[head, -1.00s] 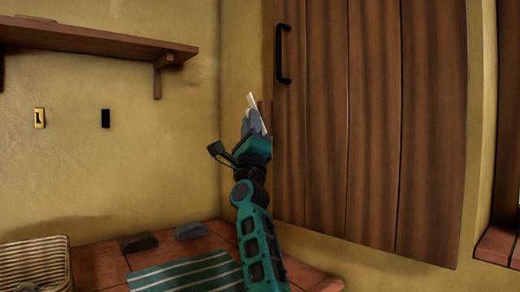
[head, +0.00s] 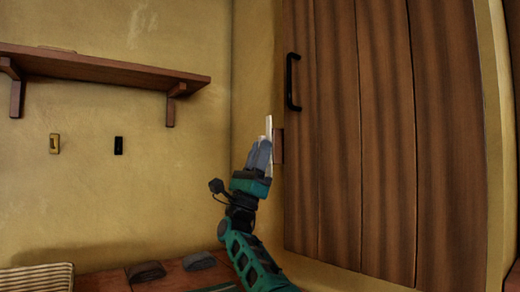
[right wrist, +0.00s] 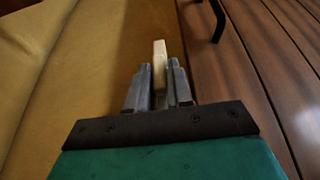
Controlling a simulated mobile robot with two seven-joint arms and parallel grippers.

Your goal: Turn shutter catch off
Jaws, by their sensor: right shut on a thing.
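The shutter catch is a narrow cream bar (head: 268,125) at the left edge of the brown plank shutter (head: 335,135), beside a small reddish-brown block (head: 279,146). The bar stands nearly upright. My right gripper (head: 263,143) is shut on it from below, with the bar's upper end sticking out past the fingers. In the right wrist view the cream bar (right wrist: 159,60) sits between the two grey fingers of the gripper (right wrist: 158,68). The fingers hide its lower part. My left gripper is in neither view.
A black handle (head: 291,82) is on the shutter, up and right of my gripper. A wooden shelf (head: 100,70) and two small wall plates, brass (head: 54,144) and black (head: 118,146), are on the left wall. Dark stones (head: 146,271) lie on the counter below.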

